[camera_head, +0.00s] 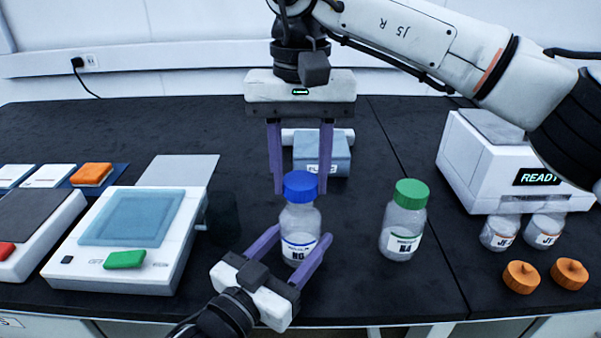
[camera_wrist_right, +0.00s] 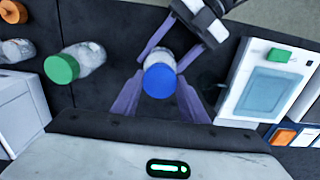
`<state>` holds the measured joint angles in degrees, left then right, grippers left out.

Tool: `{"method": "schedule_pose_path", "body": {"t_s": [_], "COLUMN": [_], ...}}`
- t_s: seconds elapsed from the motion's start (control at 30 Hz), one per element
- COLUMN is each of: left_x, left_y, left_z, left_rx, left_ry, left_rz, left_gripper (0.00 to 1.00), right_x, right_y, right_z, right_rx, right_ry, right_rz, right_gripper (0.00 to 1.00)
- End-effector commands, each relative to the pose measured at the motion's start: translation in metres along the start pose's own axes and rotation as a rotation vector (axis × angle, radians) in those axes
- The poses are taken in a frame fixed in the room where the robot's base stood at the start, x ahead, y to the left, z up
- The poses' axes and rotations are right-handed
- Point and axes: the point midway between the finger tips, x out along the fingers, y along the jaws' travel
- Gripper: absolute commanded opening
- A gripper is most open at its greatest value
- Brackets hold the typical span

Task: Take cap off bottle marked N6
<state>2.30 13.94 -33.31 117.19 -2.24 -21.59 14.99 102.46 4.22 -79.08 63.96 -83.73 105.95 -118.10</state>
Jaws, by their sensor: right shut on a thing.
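The bottle marked N6 (camera_head: 300,222) stands upright on the dark bench, a clear bottle with a blue cap (camera_head: 300,186) on it. In the right wrist view, the blue cap (camera_wrist_right: 160,81) is seen from above. My right gripper (camera_head: 301,190) points down from above, its purple fingers shut on the blue cap's sides. My left gripper (camera_head: 302,236) comes in low from the front, its fingers on either side of the bottle's body and seemingly shut on it. Its fingers also show around the bottle in the right wrist view.
A green-capped bottle (camera_head: 404,220) stands to the right. A white device reading READY (camera_head: 500,165) has two uncapped bottles in front, with two orange caps (camera_head: 521,277) nearby. A balance-like device (camera_head: 130,235) is at left, a blue-grey block (camera_head: 322,152) behind.

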Motion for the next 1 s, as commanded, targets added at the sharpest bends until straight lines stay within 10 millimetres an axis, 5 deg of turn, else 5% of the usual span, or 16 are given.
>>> {"method": "schedule_pose_path", "body": {"t_s": [0.4,0.6,0.63,0.73,1.0], "left_x": [0.0,0.0,0.0,0.0,0.0], "left_y": [0.0,0.0,0.0,0.0,0.0], "left_z": [0.0,0.0,0.0,0.0,0.0], "left_rx": [0.001,0.001,0.001,0.001,0.0], "left_ry": [-0.001,-0.001,-0.001,-0.001,0.0], "left_rz": [-0.001,-0.001,-0.001,0.0,0.0], "left_gripper": [0.0,0.0,0.57,0.74,0.75], "right_x": [-0.039,-0.04,-0.04,-0.04,-0.04], "right_y": [0.0,0.0,0.0,0.0,0.0], "right_z": [0.0,0.0,0.0,0.0,0.0], "right_rx": [0.0,0.0,0.0,0.0,0.0], "right_ry": [0.002,0.0,0.0,0.0,0.0], "right_rz": [-0.001,0.0,0.0,0.0,0.0], "right_gripper": [0.13,0.13,0.13,0.13,0.13]}}
